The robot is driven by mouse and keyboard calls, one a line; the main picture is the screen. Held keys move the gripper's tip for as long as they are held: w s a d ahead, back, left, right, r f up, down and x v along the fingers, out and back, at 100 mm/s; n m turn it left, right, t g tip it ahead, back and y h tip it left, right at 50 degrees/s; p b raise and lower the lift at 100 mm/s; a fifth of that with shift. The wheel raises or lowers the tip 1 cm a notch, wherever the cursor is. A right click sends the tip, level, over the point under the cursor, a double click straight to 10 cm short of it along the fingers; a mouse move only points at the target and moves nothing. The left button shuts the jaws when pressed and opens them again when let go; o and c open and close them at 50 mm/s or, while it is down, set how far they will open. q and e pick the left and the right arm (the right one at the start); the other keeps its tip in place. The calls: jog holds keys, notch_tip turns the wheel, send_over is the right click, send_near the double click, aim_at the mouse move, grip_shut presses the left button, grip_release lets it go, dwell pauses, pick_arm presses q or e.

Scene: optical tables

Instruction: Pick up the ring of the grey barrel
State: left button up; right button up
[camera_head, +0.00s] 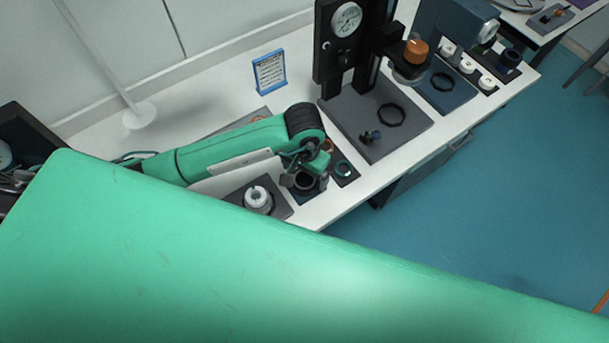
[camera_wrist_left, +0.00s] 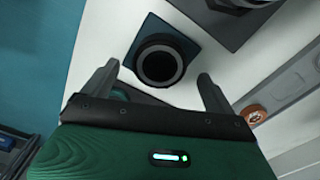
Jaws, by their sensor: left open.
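A dark grey round barrel (camera_head: 306,181) with a black opening stands on a small dark blue square base near the table's front edge. It also shows in the left wrist view (camera_wrist_left: 160,64), seen from above, with a grey rim around the opening; I cannot tell the ring apart from the barrel. My left gripper (camera_head: 305,184) is open and empty. Its fingers stand on either side of the barrel in the head view; in the left wrist view the fingertips (camera_wrist_left: 158,72) are apart from it. My right gripper is not in view.
A silver-white cylinder (camera_head: 258,199) on a grey plate stands close on the left.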

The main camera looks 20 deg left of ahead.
aim_at(304, 181)
pick_arm(q)
jog(key=shift+f, duration=1.25)
jog(key=shift+c, duration=0.2)
jog(key=c, duration=1)
jog(key=shift+r, duration=0.15)
